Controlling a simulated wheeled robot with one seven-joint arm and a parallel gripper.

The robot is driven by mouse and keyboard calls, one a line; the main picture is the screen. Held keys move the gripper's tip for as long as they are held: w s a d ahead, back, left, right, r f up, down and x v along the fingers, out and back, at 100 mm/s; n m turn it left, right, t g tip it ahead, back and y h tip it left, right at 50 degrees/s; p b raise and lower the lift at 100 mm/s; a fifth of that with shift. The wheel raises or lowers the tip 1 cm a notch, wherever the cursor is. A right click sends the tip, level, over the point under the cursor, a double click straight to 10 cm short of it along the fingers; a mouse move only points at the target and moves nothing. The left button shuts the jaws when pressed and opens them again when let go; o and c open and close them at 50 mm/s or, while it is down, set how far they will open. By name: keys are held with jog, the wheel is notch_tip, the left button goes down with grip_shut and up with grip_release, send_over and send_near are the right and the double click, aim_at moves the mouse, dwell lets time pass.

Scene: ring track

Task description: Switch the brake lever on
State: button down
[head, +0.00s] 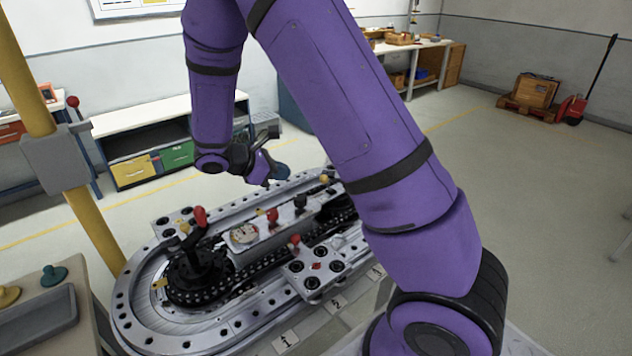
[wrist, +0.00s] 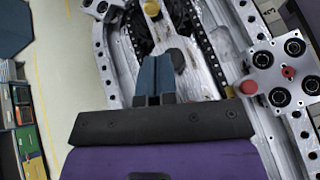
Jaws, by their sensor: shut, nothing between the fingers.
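I cannot tell for sure which lever is the brake lever. A lever with a red ball knob (head: 72,102) stands on a grey box (head: 60,158) on the yellow post at the left. A red-topped black handle (head: 200,216) rises over the near end of the ring track (head: 140,313). Small knobbed levers stand along the track's middle: red (head: 272,215), black (head: 300,203) and yellow (head: 324,180). My gripper (head: 280,173) is over the track's far side, apart from the red-topped handle. In the wrist view its blue fingers (wrist: 155,78) are together and empty.
A plate with black round sockets (head: 312,283) and a red knob (head: 294,241) are on the track's near side. A side table with green and yellow knobs (head: 54,275) is at lower left. Drawers (head: 131,172) stand behind.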

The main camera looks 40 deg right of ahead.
jog(key=shift+w+d+f+n+h, duration=0.1)
jog(key=shift+w+f+n+h, duration=0.15)
jog(key=shift+f, duration=0.25)
jog(key=shift+w+d+f+n+h, duration=0.15)
jog(key=shift+f+n+h, duration=0.15)
jog(key=shift+f, duration=0.2)
send_near(326, 183)
jog(key=x, duration=0.5)
jog(key=shift+w+f, duration=0.15)
